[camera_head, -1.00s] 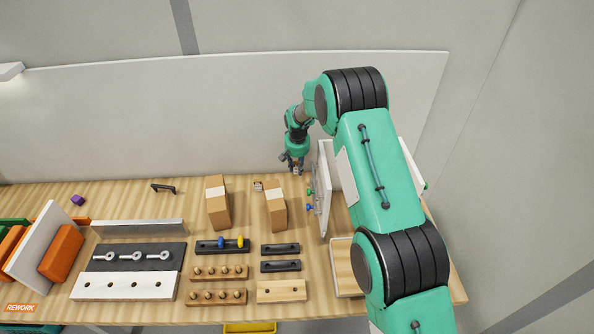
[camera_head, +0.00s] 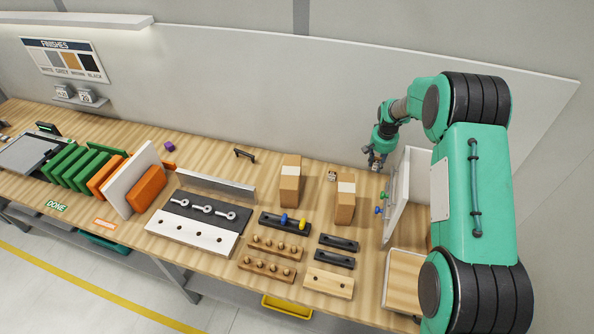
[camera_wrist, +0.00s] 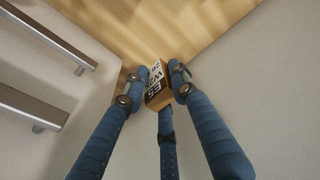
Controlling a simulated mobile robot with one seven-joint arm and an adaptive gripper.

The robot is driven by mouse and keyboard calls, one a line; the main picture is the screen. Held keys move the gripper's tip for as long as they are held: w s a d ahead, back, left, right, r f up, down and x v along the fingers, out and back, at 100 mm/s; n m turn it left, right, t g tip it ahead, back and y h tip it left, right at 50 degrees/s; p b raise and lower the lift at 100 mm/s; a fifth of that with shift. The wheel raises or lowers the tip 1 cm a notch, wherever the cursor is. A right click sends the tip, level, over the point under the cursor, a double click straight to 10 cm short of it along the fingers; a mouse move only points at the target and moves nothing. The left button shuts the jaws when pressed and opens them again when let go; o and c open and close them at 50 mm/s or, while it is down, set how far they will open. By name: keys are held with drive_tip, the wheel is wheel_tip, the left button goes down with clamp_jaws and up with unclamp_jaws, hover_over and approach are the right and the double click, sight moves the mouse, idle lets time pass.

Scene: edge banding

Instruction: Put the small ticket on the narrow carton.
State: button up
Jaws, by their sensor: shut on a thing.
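My gripper (camera_head: 375,163) hangs over the back right of the bench, left of an upright white panel. In the wrist view its blue fingers (camera_wrist: 150,85) are shut on a small brown block with black-and-white print, the ticket (camera_wrist: 158,88). A similar small printed piece (camera_head: 332,176) lies on the bench between two brown cartons with pale bands. The right carton (camera_head: 344,208) looks a little smaller than the left carton (camera_head: 290,186); which is narrower is hard to tell. Both stand left of my gripper, apart from it.
The white panel (camera_head: 397,197) with blue and green knobs stands close right of my gripper. Black bars (camera_head: 338,243) and pegged wooden strips (camera_head: 275,248) lie in front of the cartons. A black handle (camera_head: 244,154) lies at the back. The wrist view shows metal handles (camera_wrist: 40,35).

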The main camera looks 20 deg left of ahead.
wheel_tip(320, 180, up, 11)
drive_tip(key=shift+r, duration=0.1)
drive_tip(key=s+a+b, duration=0.1)
drive_tip(key=s+a, duration=1.2)
drive_tip(key=s, duration=0.3)
drive_tip(key=s+a+b, duration=0.2)
drive_tip(key=s+a, duration=1)
drive_tip(key=s, duration=0.3)
drive_tip(key=shift+m+g, duration=0.3)
drive_tip(key=shift+s+a+f, duration=0.1)
drive_tip(key=shift+s+f, duration=0.05)
drive_tip(key=shift+f, duration=1.2)
drive_tip(key=shift+s+a+f, duration=0.1)
drive_tip(key=shift+s+f, duration=0.05)
drive_tip(key=shift+f, duration=1.15)
drive_tip(key=shift+w, duration=0.1)
drive_tip(key=p, duration=0.3)
hover_over(286, 181)
drive_tip(key=shift+f, duration=0.75)
drive_tip(key=shift+f, duration=1.75)
